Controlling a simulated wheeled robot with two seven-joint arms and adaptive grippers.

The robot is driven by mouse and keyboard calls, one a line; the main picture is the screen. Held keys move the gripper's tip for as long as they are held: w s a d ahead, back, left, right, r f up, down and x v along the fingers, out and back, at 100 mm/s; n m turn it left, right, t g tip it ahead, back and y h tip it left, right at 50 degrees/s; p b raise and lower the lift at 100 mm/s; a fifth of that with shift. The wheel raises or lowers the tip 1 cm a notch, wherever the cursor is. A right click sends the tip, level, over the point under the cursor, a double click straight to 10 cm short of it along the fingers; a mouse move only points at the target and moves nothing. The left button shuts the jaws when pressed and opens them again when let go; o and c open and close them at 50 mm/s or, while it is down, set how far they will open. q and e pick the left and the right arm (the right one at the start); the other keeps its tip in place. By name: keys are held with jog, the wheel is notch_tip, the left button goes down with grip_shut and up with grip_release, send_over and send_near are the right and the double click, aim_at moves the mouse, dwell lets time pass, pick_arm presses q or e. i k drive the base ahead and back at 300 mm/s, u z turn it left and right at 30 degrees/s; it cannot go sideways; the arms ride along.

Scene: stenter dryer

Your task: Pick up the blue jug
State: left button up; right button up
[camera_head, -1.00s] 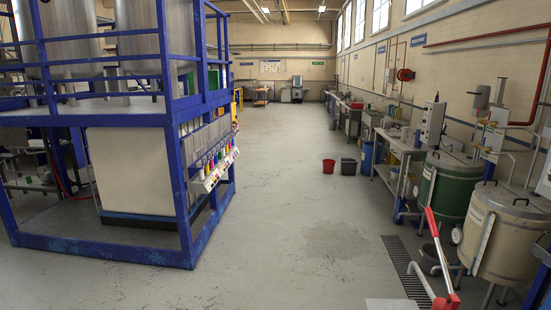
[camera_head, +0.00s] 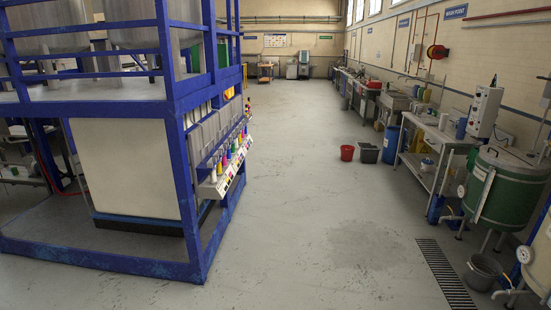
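A small blue object (camera_head: 461,128) stands on the metal bench (camera_head: 437,137) on the right side of the head view. It may be the blue jug, but it is too small to tell its shape or handle. Neither of my grippers is in view, and nothing is seen held.
A blue-framed machine (camera_head: 190,150) fills the left. A red bucket (camera_head: 347,153) and a dark bin (camera_head: 368,154) stand on the floor before a blue drum (camera_head: 391,145). A green vat (camera_head: 505,190), grey bucket (camera_head: 483,271) and floor grate (camera_head: 446,274) are at right. The middle aisle is clear.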

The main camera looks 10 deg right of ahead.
aim_at(460, 133)
jog(key=z, duration=0.35)
jog(key=i, duration=2)
jog(key=z, duration=0.7)
jog(key=i, duration=2)
jog(key=z, duration=0.5)
jog(key=i, duration=2.2)
jog(key=z, duration=0.3)
jog(key=i, duration=2.4)
jog(key=z, duration=0.1)
